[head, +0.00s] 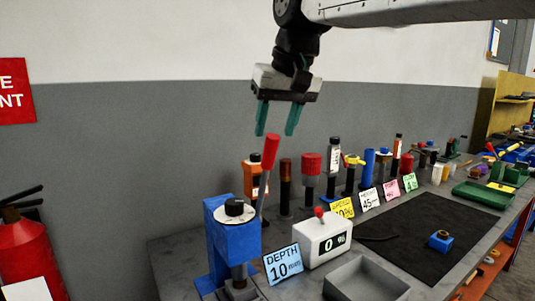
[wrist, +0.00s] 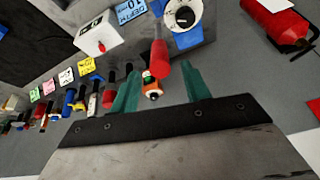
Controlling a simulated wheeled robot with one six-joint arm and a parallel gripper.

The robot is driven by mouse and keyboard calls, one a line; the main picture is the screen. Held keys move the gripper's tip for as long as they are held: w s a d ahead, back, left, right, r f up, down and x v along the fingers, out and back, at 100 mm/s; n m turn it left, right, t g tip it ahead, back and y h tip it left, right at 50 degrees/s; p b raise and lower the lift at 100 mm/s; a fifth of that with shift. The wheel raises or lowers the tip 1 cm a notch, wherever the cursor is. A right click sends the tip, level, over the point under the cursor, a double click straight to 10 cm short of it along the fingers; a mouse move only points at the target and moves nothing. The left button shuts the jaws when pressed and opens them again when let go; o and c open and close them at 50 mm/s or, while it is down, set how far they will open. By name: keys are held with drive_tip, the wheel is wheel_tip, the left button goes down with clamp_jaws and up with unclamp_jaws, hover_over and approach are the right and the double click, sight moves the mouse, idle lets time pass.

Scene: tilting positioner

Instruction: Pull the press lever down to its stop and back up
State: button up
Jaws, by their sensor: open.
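The blue press (head: 222,250) stands at the front left end of the bench, with a round white dial and black knob on top. Its lever rises up and slightly right to a red grip (head: 270,153). My gripper (head: 277,132) is open above the grip, its two green fingers pointing down. In the wrist view the red grip (wrist: 159,56) shows ahead of the space between the green fingers (wrist: 160,80), with the press's dial (wrist: 182,15) beyond it. I cannot tell whether the fingers touch the grip; nothing is held.
A white display box (head: 322,240) reading 0 % and a blue "DEPTH 10" card (head: 282,264) stand beside the press. A grey tray (head: 364,280) lies in front. Several upright tools line the back. A dark mat (head: 415,232) holds a small blue part (head: 440,240).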

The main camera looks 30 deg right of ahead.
sight(269, 153)
drive_tip(key=x, duration=0.7)
drive_tip(key=shift+f, duration=0.15)
clamp_jaws()
